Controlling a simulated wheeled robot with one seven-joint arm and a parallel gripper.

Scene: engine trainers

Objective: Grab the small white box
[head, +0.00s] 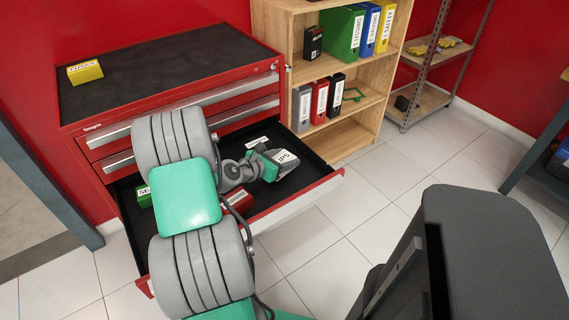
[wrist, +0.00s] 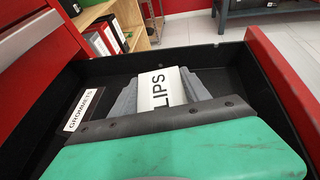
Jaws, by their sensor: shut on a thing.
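The small white box (head: 286,156) has black lettering, of which "IPS" shows in the head view and "LIPS" in the wrist view. It is in the open drawer (head: 318,187) of the red tool cabinet. My gripper (head: 276,162) reaches down into the drawer from the left and is shut on the box. In the wrist view the white box (wrist: 163,88) sits between the two grey fingers, with its lower end hidden by my gripper's green body. I cannot tell whether it touches the drawer floor.
A "GROMMETS" label (wrist: 82,110) lies beside the gripper in the drawer. A green box (head: 144,196) and a red box (head: 238,199) are also in the drawer. A yellow box (head: 84,72) stands on the cabinet top. A wooden shelf (head: 340,130) with binders stands close behind the drawer.

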